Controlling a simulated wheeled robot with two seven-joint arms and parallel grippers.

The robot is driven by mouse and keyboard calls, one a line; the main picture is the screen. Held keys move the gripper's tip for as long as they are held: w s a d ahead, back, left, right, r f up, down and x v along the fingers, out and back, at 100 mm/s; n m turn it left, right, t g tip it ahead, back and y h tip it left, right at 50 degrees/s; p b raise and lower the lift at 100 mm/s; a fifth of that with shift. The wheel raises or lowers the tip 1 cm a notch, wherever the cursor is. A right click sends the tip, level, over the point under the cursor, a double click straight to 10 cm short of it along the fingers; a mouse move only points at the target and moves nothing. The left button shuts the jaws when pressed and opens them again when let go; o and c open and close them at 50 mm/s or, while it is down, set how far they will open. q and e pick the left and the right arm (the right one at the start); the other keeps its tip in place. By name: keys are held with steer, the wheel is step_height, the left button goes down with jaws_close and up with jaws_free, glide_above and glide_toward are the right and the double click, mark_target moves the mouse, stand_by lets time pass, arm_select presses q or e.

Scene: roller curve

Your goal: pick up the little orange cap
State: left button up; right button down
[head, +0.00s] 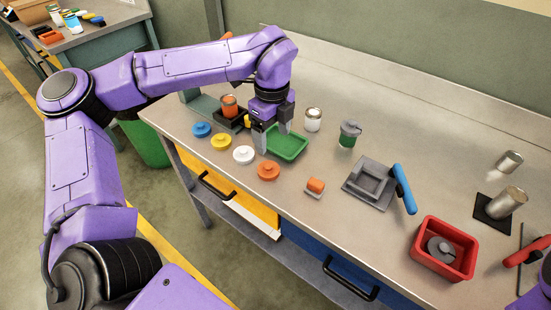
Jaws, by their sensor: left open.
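An orange round cap (268,170) with a small raised knob lies flat on the workbench at the near end of a diagonal row of caps. The row also has a white cap (243,154), a yellow cap (221,142) and a blue cap (202,129). My left gripper (272,142) points down, open and apart from the orange cap, above and behind it in the picture. Its fingers are by the left end of a green tray (290,142) and hold nothing visible. My right gripper is not in view.
The bench's front edge is close to the caps.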

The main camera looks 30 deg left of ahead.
mark_target(268, 166)
arm_select(q)
steer(key=f, duration=0.2)
steer(key=s+f, duration=0.1)
steer(key=shift+s+a+f+p, duration=0.15)
steer(key=shift+f+p, duration=0.2)
steer(key=shift+f, duration=0.05)
steer(key=f+p, duration=0.2)
steer(key=f, duration=0.3)
steer(key=shift+a+f, duration=0.15)
steer(key=shift+a, duration=0.05)
steer(key=shift+f, duration=0.2)
steer(key=c, duration=0.8)
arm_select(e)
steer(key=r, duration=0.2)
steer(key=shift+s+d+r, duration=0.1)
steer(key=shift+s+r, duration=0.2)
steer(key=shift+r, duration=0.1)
